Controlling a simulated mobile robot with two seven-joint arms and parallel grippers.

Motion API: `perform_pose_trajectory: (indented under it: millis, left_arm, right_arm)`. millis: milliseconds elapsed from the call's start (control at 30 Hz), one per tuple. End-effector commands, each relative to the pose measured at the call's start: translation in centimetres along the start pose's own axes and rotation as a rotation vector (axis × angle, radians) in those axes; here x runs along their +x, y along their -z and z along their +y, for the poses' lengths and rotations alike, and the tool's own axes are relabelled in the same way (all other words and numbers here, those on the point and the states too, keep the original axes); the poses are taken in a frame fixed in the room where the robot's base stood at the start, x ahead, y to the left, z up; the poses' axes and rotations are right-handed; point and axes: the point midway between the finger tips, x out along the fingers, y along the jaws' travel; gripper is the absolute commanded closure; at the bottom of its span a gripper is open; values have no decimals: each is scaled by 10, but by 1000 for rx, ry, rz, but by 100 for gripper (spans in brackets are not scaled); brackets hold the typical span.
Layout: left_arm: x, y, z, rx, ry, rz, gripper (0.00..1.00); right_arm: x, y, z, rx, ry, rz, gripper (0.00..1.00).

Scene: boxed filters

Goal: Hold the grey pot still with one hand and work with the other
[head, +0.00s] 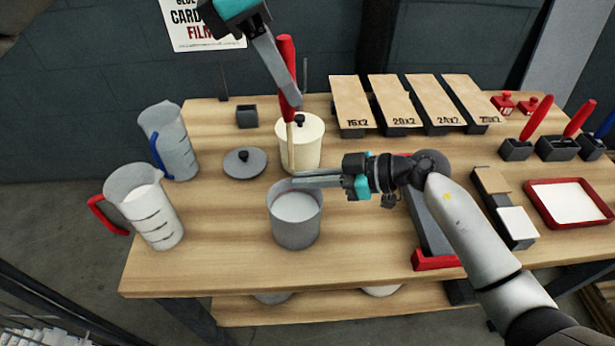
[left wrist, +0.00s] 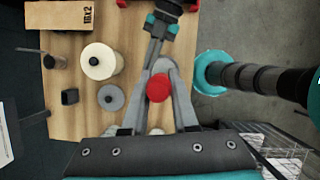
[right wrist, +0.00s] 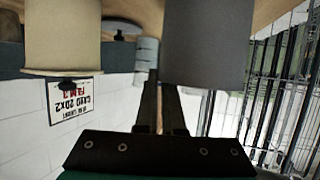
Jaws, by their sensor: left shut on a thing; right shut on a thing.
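The grey pot (head: 295,228) stands near the table's front edge, open, with something white in it (head: 295,207). My right gripper (head: 296,181) is shut on the pot's rim at the back; the pot's wall (right wrist: 205,45) fills the top of the right wrist view. My left gripper (head: 291,100), higher up, is shut on a red-handled stirring stick (head: 287,60) held nearly upright, with its pale lower part behind my right fingers. I cannot tell whether its tip is inside the pot. The red handle end (left wrist: 158,87) shows between the left fingers in the left wrist view.
A cream lidded pot (head: 312,145) stands behind the grey pot. A grey lid (head: 244,163) lies left of it. Two measuring jugs (head: 150,212) (head: 172,140) stand at the left. Labelled boards (head: 390,100), a red tray (head: 541,213) and red-handled tools (head: 538,118) are right.

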Motion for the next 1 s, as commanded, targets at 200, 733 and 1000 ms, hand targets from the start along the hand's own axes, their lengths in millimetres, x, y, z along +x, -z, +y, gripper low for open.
perform_pose_trajectory:
  millis: [200,733,1000]
  left_arm:
    - [0,0,0,0,0,0,100]
    - [24,8,-2,3,2,2,100]
    - [43,15,-2,3,-8,0,100]
  right_arm:
    - [1,-8,-2,7,6,-16,100]
    - [1,-10,-3,9,9,-20,100]
    - [1,-10,-4,9,10,-20,100]
